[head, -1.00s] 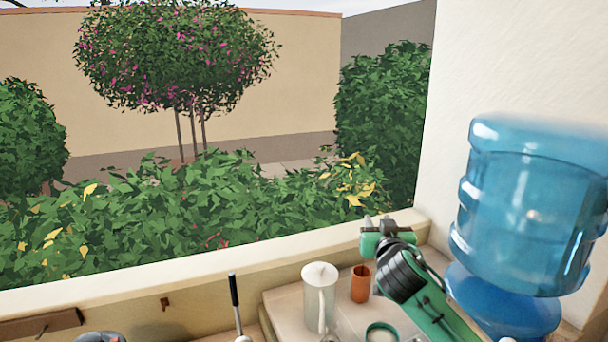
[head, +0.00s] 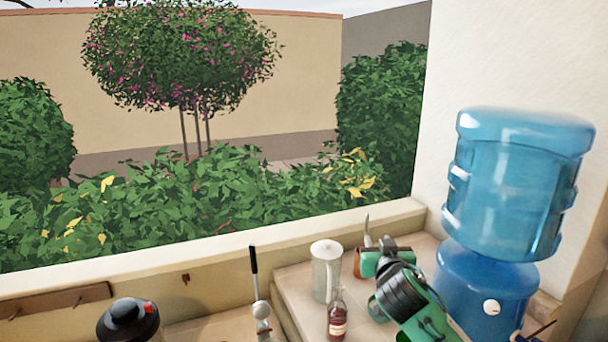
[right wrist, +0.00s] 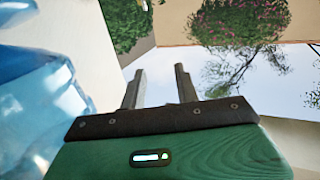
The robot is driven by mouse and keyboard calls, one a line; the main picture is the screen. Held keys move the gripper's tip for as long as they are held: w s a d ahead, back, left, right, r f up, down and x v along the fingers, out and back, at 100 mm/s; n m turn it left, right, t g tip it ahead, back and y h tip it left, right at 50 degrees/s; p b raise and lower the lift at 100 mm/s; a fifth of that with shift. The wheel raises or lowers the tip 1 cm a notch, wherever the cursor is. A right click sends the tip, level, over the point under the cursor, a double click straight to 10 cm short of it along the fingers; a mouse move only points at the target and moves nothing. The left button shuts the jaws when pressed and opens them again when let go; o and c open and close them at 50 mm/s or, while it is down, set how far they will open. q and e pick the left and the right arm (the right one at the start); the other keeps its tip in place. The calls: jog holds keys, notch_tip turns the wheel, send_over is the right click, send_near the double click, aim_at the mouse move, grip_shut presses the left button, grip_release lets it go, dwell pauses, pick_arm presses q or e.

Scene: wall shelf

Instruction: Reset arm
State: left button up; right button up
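My right arm comes in from the lower right in the head view, and its green and black gripper (head: 374,231) is over the tiled ledge (head: 293,291), left of the water bottle. In the right wrist view the two grey fingers of my right gripper (right wrist: 160,73) stand apart with nothing between them. An orange cup (head: 358,266) is mostly hidden behind this gripper in the head view; whether they touch cannot be told. My left gripper is not in view.
A large blue water bottle (head: 520,185) stands close to the right of my arm, by the white wall. A white pitcher (head: 325,273) and small dark red bottle (head: 337,318) stand left of the gripper. A black-handled utensil (head: 255,275) and black-lidded container (head: 128,318) are farther left.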

jog(key=s+d+f+g, duration=0.1)
jog(key=s+f+g, duration=0.5)
jog(key=s+f, duration=1.4)
jog(key=s+d+f+n+g, duration=0.1)
jog(key=s+d+f+g, duration=0.15)
jog(key=s, duration=0.55)
jog(key=s+d+f+g, duration=0.15)
jog(key=s+f, duration=0.25)
jog(key=s, duration=0.5)
jog(key=s+d+f+n+g, duration=0.1)
jog(key=s+f+g, duration=0.25)
jog(key=s, duration=0.45)
notch_tip(320, 180, down, 39)
jog(key=s+g+b, duration=0.1)
jog(key=s+b, duration=0.1)
jog(key=b, duration=0.4)
pick_arm(q)
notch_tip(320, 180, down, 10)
jog(key=b, duration=0.4)
pick_arm(e)
jog(key=s+d+f+g, duration=0.1)
jog(key=s+d+f, duration=0.2)
jog(key=s+f, duration=1.5)
notch_tip(320, 180, down, 4)
jog(key=shift+s, duration=0.15)
